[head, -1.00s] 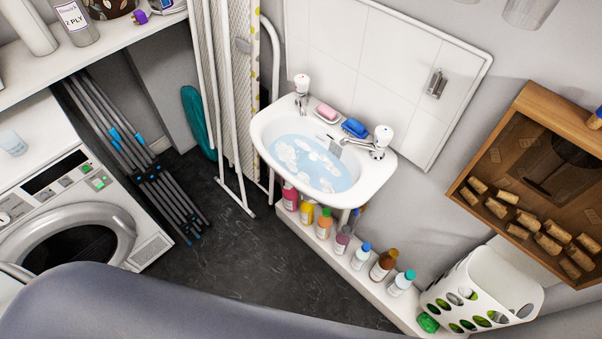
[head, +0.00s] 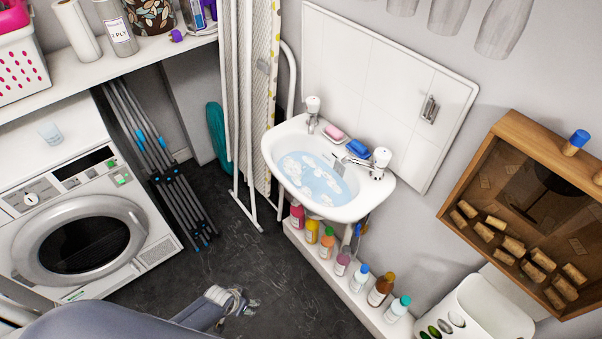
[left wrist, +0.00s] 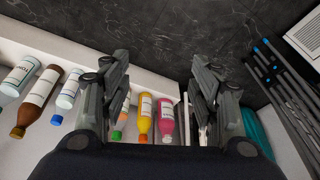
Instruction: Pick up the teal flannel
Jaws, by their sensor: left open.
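I cannot make out a teal flannel in either view. My left gripper (head: 236,302) is above the dark floor at the bottom of the head view, in front of the sink and apart from it. In the left wrist view its two fingers (left wrist: 160,72) are spread with nothing between them. A white sink (head: 322,205) with foamy blue water stands against the wall. What lies under the foam cannot be told. A tall teal oval object (head: 217,138) leans by the wall left of the ironing board. My right gripper is not in view.
Several bottles stand on a low white ledge (head: 330,272) under the sink. A washing machine (head: 80,235) and folded rack (head: 170,180) are at left. Middle floor is clear.

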